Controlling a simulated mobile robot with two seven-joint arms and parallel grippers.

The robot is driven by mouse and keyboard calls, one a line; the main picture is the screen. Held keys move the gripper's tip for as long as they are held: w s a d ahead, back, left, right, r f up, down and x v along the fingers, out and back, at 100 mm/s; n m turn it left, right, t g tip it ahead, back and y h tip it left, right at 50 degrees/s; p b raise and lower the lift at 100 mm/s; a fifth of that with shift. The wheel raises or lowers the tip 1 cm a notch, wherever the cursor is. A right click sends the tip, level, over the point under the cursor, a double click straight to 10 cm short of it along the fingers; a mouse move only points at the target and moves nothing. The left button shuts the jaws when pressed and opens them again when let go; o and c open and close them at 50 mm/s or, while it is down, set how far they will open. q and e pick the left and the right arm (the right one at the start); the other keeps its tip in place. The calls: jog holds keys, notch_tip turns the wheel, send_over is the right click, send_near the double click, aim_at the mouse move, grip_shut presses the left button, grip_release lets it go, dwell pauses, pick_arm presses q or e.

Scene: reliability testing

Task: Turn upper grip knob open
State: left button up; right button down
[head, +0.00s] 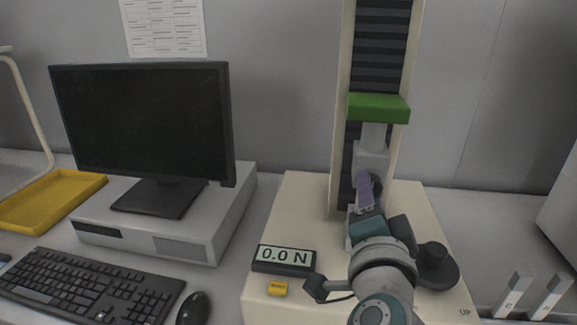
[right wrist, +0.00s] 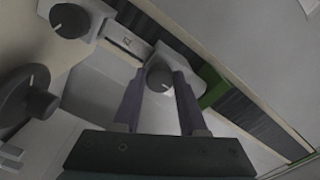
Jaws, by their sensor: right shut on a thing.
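The upper grip (head: 371,156) is a light grey block hanging below the green crosshead (head: 379,107) of the testing machine. Its dark grey round knob (right wrist: 158,77), with a white pointer line, shows in the right wrist view. My right gripper (head: 364,180) is in front of the upper grip, and its purple fingers are shut on the knob, one on each side. In the right wrist view the gripper (right wrist: 157,82) has the knob between its fingertips. A second grip with a similar knob (right wrist: 70,20) shows at the top left there. My left gripper is not in view.
A force display (head: 284,258) reading 0.0 N and a yellow block (head: 277,288) are on the machine base, left of my arm. A large dark dial (head: 437,267) stands right of it. A monitor (head: 145,125), keyboard (head: 85,288) and mouse (head: 194,308) are at left.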

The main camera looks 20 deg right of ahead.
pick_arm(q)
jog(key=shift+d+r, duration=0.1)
pick_arm(e)
jog(key=shift+n, duration=0.4)
jog(key=shift+c, duration=2.2)
grip_release()
jog(key=shift+s, duration=0.1)
